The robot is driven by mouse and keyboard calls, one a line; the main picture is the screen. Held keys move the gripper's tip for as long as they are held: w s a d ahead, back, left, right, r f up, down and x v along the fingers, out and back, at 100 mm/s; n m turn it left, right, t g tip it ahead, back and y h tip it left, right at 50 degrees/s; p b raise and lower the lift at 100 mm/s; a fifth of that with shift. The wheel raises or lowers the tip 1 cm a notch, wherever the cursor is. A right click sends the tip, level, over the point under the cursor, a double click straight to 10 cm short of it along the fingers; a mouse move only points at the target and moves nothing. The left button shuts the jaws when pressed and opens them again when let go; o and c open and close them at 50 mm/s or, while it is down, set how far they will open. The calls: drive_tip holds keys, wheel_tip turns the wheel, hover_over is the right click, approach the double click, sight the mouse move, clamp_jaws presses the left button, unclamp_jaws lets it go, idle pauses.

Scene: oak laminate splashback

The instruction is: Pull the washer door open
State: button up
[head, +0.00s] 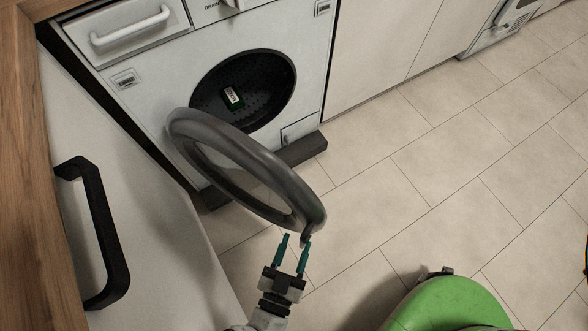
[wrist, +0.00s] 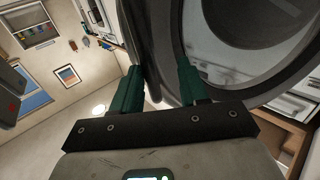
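The washer (head: 150,85) is white, at the top left of the head view. Its round dark door (head: 180,125) stands wide open, swung out from the drum opening toward me. My gripper (head: 297,239) is at the door's free edge, at its lower right end. Its two teal fingers are apart. In the wrist view, the door's dark rim (wrist: 168,55) rises just beyond and between my gripper's fingers (wrist: 158,78). I cannot tell whether a finger touches the rim. No gripped part shows in the head view.
A white cabinet front with a black handle (head: 100,235) is at the left, close to the door. A green rounded object (head: 450,308) stands at the bottom. Tiled floor (head: 430,170) on the right is clear.

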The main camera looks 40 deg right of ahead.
drive_tip(key=s+d+r+p, duration=0.2)
drive_tip(key=s+r+p, duration=0.4)
drive_tip(key=s+r, duration=0.6)
drive_tip(key=shift+s+d, duration=0.15)
drive_tip(key=shift+s, duration=0.75)
